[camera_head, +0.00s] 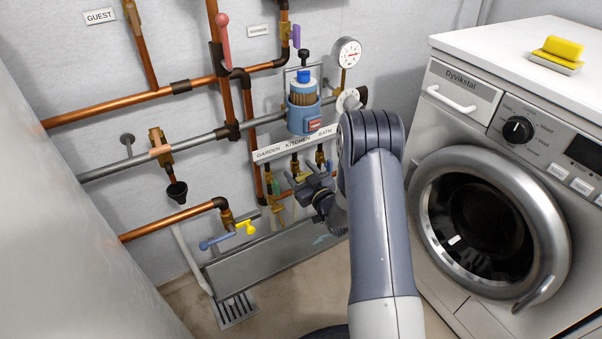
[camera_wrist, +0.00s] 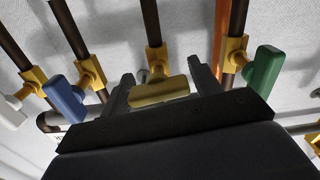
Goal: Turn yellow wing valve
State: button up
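In the wrist view, a dull yellow wing handle (camera_wrist: 160,92) on a brass valve body sits between the two fingers of my gripper (camera_wrist: 162,88). The fingers stand wide apart, one at each end of the handle; I cannot tell whether they touch it. In the head view, my gripper (camera_head: 308,186) is low at the wall, below the label strip, and hides the handle there.
In the wrist view, a green handle (camera_wrist: 264,70) is close on the right, and blue (camera_wrist: 66,98) and white (camera_wrist: 10,108) handles are on the left. A blue lever (camera_head: 216,241), copper pipes and a grey trough (camera_head: 235,272) are nearby. A washing machine (camera_head: 490,210) stands right.

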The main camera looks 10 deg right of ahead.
jog(key=c, duration=0.7)
jog(key=shift+f+m+b, duration=0.15)
jog(key=shift+m+b, duration=0.15)
jog(key=shift+b, duration=0.15)
jog(key=shift+m+b, duration=0.4)
jog(key=shift+m, duration=0.2)
jog(key=o, duration=1)
jog(key=p+v, duration=0.2)
jog(key=v, duration=0.8)
jog(key=shift+s+d, duration=0.15)
jog(key=shift+s, duration=0.25)
jog(key=shift+w, duration=0.1)
